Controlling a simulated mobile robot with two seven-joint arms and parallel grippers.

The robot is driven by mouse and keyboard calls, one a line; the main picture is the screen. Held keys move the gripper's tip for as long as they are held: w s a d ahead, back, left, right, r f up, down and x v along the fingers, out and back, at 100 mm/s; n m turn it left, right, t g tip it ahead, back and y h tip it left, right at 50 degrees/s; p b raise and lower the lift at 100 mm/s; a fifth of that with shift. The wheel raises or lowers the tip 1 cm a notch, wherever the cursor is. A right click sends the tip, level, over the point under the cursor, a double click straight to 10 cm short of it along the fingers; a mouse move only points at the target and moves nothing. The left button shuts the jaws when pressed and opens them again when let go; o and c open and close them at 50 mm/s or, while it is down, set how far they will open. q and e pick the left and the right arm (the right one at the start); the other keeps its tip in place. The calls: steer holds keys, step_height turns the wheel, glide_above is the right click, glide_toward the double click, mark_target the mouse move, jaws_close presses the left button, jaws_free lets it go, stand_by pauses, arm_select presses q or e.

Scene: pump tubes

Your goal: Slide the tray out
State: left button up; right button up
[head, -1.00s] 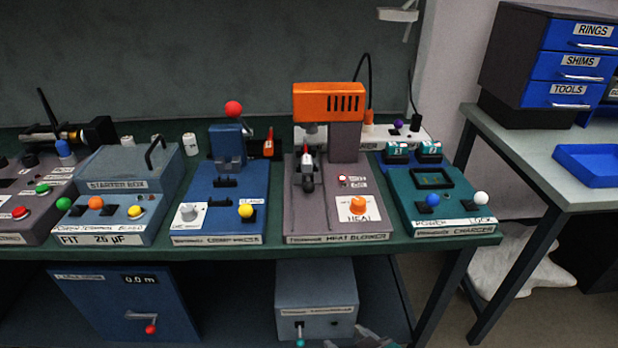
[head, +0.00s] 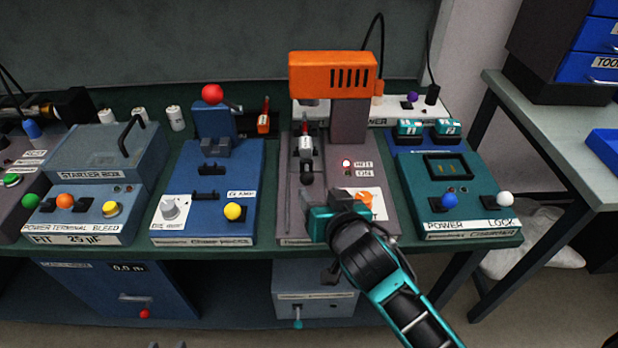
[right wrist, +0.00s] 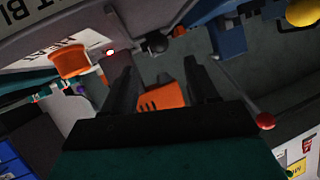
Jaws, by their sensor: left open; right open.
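The heat blower station (head: 290,225) has an orange blower head (head: 333,72) on a grey column. In front of the head, a narrow tray with a black handle (head: 307,172) lies along the deck. A small part with a red top (head: 306,130) stands behind the handle. My right gripper (head: 318,212) is open over the station's front, nearer the front edge than the handle. The right wrist view shows its spread fingers (right wrist: 163,72) empty, with a black knob (right wrist: 157,43) beyond them. My left gripper (head: 167,345) barely shows at the bottom edge and is open.
The orange heat knob (head: 364,199) and a lit red lamp (head: 346,163) are close to my right gripper. The blue crimp press (head: 205,200) stands to the left and the teal charger (head: 455,195) to the right. Clear floor lies before the bench.

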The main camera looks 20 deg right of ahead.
mark_target(309, 180)
steer(key=x, duration=0.9)
steer(key=shift+b, duration=0.4)
jaws_close()
